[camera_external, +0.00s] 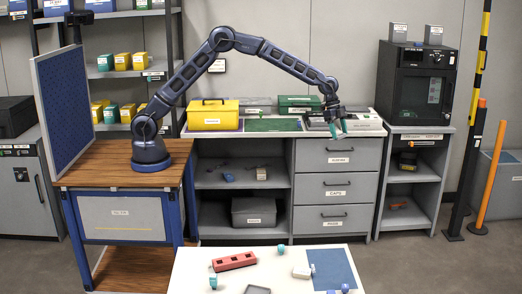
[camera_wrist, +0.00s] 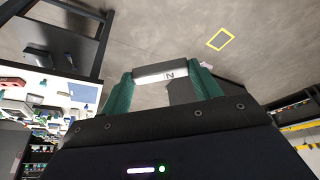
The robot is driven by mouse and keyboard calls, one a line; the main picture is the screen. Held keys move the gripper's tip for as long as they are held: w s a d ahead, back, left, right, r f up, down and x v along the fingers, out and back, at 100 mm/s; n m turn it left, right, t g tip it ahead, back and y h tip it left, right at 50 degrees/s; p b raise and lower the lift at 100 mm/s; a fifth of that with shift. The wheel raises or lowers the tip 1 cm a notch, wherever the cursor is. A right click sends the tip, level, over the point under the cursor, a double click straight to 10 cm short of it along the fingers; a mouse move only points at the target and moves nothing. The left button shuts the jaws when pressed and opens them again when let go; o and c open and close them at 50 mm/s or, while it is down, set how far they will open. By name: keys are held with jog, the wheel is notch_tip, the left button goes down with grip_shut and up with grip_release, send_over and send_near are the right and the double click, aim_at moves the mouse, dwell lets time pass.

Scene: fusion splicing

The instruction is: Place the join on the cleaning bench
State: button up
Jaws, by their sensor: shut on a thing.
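My gripper (camera_external: 338,128) hangs above the right end of the back bench (camera_external: 368,127), with its green fingers pointing down. In the wrist view its two green fingers (camera_wrist: 165,76) are shut on a short silver-white bar with a dark mark, seemingly the join (camera_wrist: 152,74); it spans the gap between them. The join is too small to make out in the external view. Which surface is the cleaning bench I cannot tell: the back bench carries a green mat (camera_external: 272,125), and a white table (camera_external: 190,268) in front carries a blue mat (camera_external: 333,268).
A yellow toolbox (camera_external: 213,115) and a green case (camera_external: 299,104) stand on the back bench. A black oven-like cabinet (camera_external: 417,82) stands to its right. The front table holds a red block (camera_external: 235,261) and several small parts. Floor lies open between bench and table.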

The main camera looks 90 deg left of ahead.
jog(key=s+d+m, duration=0.1)
jog(key=s+d, duration=0.3)
jog(key=d, duration=0.7)
jog(key=s+d+m, duration=0.1)
jog(key=s+d, duration=0.3)
jog(key=d, duration=0.7)
jog(key=m+g+h, duration=0.1)
jog(key=m+g, duration=0.2)
jog(key=m, duration=0.3)
send_over(196, 281)
jog(key=a, duration=0.1)
notch_tip(196, 281, down, 4)
notch_tip(196, 281, down, 19)
jog(key=shift+a+f, duration=0.15)
jog(key=shift+f, duration=0.05)
jog(key=o, duration=0.9)
jog(key=shift+f, duration=0.1)
jog(key=shift+o, duration=0.2)
jog(key=v, duration=1.2)
